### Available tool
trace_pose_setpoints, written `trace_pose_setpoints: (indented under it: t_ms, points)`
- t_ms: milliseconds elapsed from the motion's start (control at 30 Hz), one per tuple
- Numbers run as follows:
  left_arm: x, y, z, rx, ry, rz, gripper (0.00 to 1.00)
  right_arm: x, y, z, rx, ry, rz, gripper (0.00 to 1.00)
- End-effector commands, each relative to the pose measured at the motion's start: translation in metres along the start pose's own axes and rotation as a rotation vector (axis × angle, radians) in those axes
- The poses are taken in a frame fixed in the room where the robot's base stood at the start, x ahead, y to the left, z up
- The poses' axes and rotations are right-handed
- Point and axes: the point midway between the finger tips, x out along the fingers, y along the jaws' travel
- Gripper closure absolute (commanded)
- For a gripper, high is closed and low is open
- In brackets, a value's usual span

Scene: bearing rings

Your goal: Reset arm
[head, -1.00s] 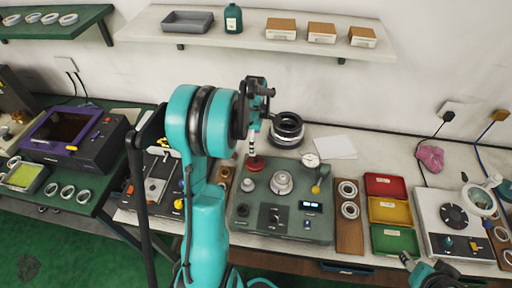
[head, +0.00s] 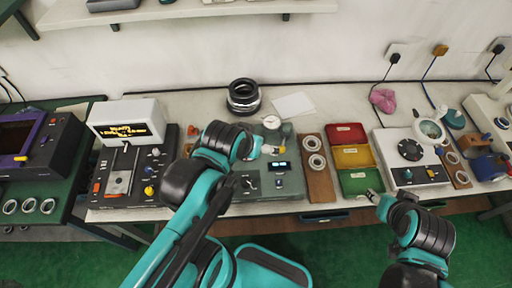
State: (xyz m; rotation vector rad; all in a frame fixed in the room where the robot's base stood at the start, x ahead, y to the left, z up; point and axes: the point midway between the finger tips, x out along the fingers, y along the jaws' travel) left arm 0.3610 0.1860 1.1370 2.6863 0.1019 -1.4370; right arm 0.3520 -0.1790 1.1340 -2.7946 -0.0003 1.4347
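My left arm comes in from the lower left. Its gripper (head: 268,150) is over the grey-green measuring machine (head: 262,186) on the bench, partly hidden by the wrist. Its fingers are too small and covered to tell whether they are open. My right arm is at the lower right. Its gripper (head: 373,196) is small, close to the front edge of the green tray. Its finger opening cannot be made out.
Red (head: 346,133), yellow (head: 353,156) and green (head: 360,181) trays stand right of a wooden ring board (head: 317,167). A stack of dark rings (head: 243,96) is behind the machine. A display device (head: 127,120) stands left. White paper (head: 293,104) lies behind.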

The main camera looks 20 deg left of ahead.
Motion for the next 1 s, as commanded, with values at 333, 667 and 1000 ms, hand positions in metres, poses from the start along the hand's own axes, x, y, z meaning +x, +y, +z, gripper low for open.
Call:
trace_pose_setpoints:
  t_ms: [333, 667, 1000]
  points:
    - [-0.003, 0.008, 0.01, 0.118, 0.036, 0.017, 0.11, 0.0, 0.0, 0.0, 0.0, 0.0, 0.0, 0.53]
    - [0.021, 0.006, 0.026, 0.115, 0.034, 0.017, 0.11, 0.023, 0.0, 0.017, 0.0, 0.0, 0.0, 0.53]
    - [0.076, 0.003, 0.063, 0.114, 0.034, 0.016, 0.11, 0.077, 0.0, 0.055, 0.0, 0.0, 0.0, 0.53]
